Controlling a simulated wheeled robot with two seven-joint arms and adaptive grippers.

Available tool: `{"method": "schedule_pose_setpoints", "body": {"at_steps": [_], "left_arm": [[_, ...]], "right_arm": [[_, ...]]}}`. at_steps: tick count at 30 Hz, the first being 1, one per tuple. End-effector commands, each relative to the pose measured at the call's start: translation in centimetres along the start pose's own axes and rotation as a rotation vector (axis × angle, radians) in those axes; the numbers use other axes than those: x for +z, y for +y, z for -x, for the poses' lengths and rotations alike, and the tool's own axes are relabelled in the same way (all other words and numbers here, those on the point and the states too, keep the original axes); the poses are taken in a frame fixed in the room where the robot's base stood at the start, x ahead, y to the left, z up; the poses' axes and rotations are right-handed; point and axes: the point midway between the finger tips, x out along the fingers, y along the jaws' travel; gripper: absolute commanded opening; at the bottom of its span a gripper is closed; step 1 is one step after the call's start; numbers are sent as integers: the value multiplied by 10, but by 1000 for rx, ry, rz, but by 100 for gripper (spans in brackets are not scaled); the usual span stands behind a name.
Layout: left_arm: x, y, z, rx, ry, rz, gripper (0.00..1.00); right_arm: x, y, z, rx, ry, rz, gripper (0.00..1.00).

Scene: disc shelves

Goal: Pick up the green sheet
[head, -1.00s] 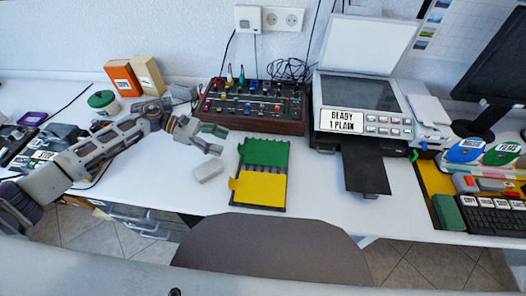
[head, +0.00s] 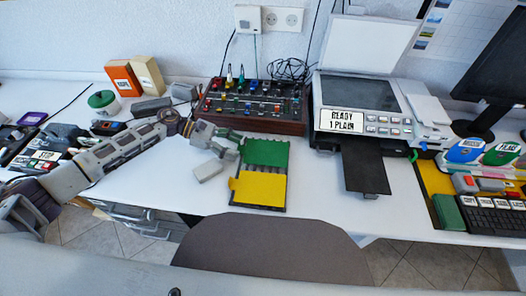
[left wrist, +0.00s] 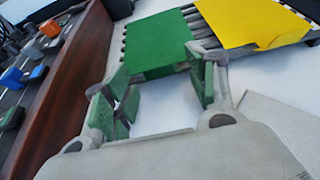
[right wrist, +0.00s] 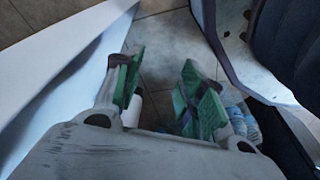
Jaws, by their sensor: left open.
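The green sheet (head: 265,152) lies on the far part of a dark ridged rack, with a yellow sheet (head: 260,188) on the nearer part. In the left wrist view the green sheet (left wrist: 155,45) is just ahead of my left gripper (left wrist: 165,92), which is open with nothing held. In the head view my left gripper (head: 236,144) is at the green sheet's left edge; I cannot tell whether it touches. In the right wrist view my right gripper (right wrist: 165,88) is open and empty over the floor, away from the sheets.
A wood-sided knob panel (head: 255,105) stands behind the rack. A printer (head: 365,92) with a dark output tray (head: 366,172) is to the right. A small white block (head: 208,171) lies left of the rack. A dark chair back (head: 275,241) is in front of the desk.

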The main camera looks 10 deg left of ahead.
Motion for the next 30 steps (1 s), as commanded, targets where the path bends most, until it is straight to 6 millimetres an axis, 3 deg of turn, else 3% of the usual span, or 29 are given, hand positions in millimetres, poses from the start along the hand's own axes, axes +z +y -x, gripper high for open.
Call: {"method": "schedule_pose_setpoints", "body": {"at_steps": [13,21,30], "left_arm": [[0,0,0,0,0,0,57],[0,0,0,0,0,0,24],[0,0,0,0,0,0,23]], "right_arm": [[5,0,-2,0,-8,0,40],[-6,2,0,3,7,1,40],[-9,2,1,3,11,1,40]]}}
